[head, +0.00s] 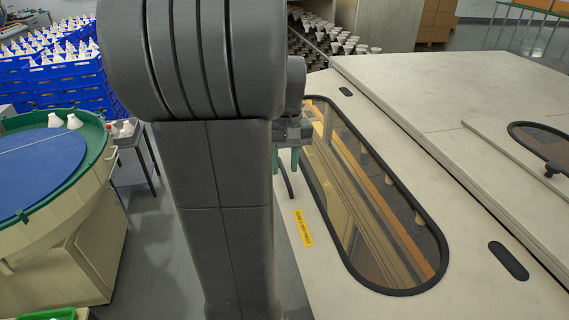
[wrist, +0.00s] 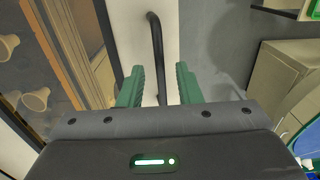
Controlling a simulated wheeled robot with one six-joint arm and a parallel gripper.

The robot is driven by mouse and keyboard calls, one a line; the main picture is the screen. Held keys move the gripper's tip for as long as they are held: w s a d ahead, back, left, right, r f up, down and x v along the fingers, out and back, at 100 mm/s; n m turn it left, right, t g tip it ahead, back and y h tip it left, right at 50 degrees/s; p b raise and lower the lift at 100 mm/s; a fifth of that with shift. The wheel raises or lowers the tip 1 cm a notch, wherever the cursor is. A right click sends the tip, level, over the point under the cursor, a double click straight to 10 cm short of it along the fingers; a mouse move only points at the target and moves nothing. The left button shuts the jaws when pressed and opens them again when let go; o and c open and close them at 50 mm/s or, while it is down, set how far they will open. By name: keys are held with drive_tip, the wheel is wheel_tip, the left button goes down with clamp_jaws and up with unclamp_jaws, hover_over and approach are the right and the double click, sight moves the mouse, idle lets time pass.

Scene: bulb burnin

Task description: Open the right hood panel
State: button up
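The pale hood panel (head: 318,262) has a long black-rimmed window (head: 375,205) and lies closed in the head view. Its black bar handle (head: 289,184) sits near its left edge and shows at top centre in the wrist view (wrist: 157,50). My gripper (head: 286,170) is at the handle. In the wrist view its green fingers (wrist: 160,84) are apart, one on each side of the bar, with gaps on both sides. I cannot tell how far down the fingers reach over the bar. My arm hides part of the panel's left side.
A second pale panel (head: 470,90) adjoins on the right. A round blue-topped table (head: 45,165) with a green rim stands left, with blue crates (head: 60,75) of bulbs behind. Grey floor (head: 150,260) is clear between table and hood. A yellow label (head: 303,228) marks the panel.

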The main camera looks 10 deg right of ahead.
drive_tip(key=shift+f, duration=0.35)
clamp_jaws()
drive_tip(key=f+b, duration=0.1)
drive_tip(key=f, duration=0.1)
drive_tip(key=f+b, duration=0.1)
drive_tip(key=f, duration=0.1)
drive_tip(key=f+b, duration=0.1)
drive_tip(key=f, duration=0.1)
drive_tip(key=shift+d+f, duration=0.15)
drive_tip(key=shift+d, duration=0.2)
